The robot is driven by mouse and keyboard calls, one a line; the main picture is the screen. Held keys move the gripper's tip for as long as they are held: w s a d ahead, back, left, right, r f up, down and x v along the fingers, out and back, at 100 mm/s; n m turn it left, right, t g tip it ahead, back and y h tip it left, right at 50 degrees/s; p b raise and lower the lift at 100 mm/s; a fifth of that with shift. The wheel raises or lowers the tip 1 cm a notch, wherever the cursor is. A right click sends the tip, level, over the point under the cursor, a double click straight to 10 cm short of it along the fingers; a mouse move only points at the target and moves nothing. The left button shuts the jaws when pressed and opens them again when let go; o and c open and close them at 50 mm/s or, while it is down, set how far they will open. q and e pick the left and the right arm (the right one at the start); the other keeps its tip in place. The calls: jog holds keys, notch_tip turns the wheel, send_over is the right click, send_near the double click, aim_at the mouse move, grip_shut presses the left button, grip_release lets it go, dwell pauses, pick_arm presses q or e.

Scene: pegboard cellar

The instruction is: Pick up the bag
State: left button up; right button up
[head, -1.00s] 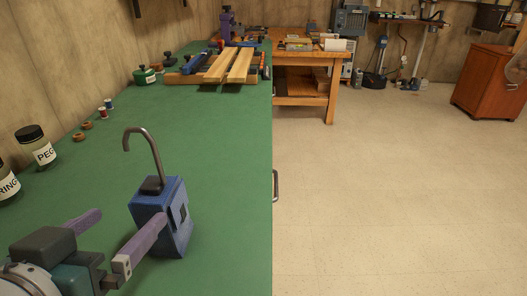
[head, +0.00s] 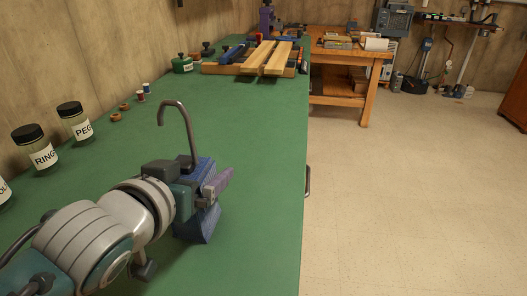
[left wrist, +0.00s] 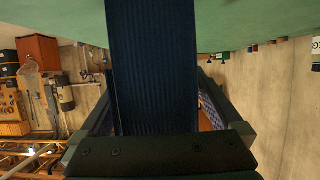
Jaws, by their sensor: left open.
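A blue boxy body (head: 197,226) with a curved grey metal hook (head: 177,108) on top stands upright on the green bench. I see no other thing that could be the bag, and I cannot tell for sure that it is one. My left gripper (head: 212,190) is open at its upper part, with one purple finger showing and the other hidden. In the left wrist view a dark blue ribbed surface (left wrist: 153,65) fills the space between the fingers of my left gripper (left wrist: 155,108). Contact cannot be made out. My right gripper is not in view.
The green bench top (head: 250,130) is clear right of the blue body. Labelled jars (head: 76,122) and small spools (head: 146,88) stand along the wall. Wooden planks (head: 265,57) lie at the far end. A wooden workbench (head: 345,72) stands beyond, with open floor at right.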

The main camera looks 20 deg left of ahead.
pick_arm(q)
jog(key=c, duration=1.5)
